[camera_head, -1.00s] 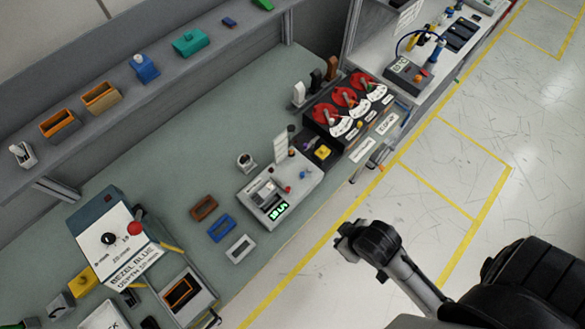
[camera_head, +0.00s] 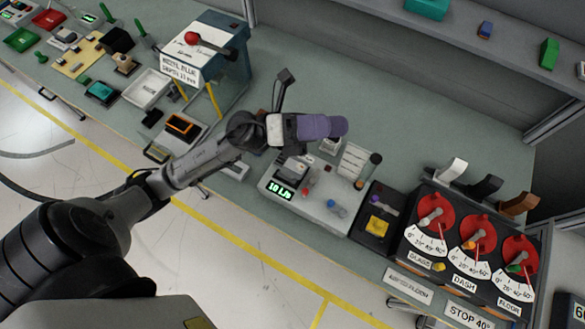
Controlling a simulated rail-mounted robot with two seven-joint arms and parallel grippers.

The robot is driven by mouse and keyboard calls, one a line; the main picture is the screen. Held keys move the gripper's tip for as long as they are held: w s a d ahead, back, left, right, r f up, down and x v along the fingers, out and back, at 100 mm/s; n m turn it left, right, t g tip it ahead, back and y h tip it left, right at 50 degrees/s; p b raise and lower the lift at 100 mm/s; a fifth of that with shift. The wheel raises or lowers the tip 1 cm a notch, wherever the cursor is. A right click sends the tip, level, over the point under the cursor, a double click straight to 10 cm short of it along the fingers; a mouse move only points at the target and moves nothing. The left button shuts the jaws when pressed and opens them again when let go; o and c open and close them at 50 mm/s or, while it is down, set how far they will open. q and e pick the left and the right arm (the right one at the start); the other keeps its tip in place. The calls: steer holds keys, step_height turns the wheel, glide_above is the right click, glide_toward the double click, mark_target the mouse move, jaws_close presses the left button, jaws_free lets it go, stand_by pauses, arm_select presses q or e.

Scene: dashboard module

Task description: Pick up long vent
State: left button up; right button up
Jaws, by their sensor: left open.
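My left gripper (camera_head: 335,127) is above the bench, behind the grey station with the green display (camera_head: 285,190). Its purple fingers point right, seen from the side, so the gap between them is hidden. They are open, and I see nothing held. I cannot tell for sure which item is the long vent. A pale upright panel with fine lines (camera_head: 356,163) stands at the back of the station, just right of and below the fingers. A pale rectangular frame (camera_head: 237,169) lies on the bench, partly hidden by my left arm. My right gripper is not in view.
A blue-grey machine with a red knob (camera_head: 193,38) stands behind my left arm. A black panel with several red dials (camera_head: 478,238) is at the right. The shelf (camera_head: 480,62) runs along the back. The bench's back middle (camera_head: 390,95) is clear.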

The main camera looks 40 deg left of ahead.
arm_select(q)
step_height(320, 180, down, 7)
steer(key=s+m+g+y+b, duration=0.15)
steer(key=m+g+b, duration=0.25)
steer(key=m+g, duration=0.45)
steer(key=m+g+y+b, duration=0.3)
steer(key=m+y+b, duration=0.35)
steer(key=y, duration=0.75)
glide_toward(290, 164)
steer(key=shift+n+t, duration=0.25)
steer(key=shift+n, duration=0.15)
steer(key=b+x, duration=0.1)
steer(key=x, duration=0.3)
steer(key=shift+s+f, duration=0.1)
steer(key=shift+x, duration=3.45)
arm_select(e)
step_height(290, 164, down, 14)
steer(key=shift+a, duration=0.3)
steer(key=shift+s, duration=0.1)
arm_select(q)
steer(key=c, duration=1.1)
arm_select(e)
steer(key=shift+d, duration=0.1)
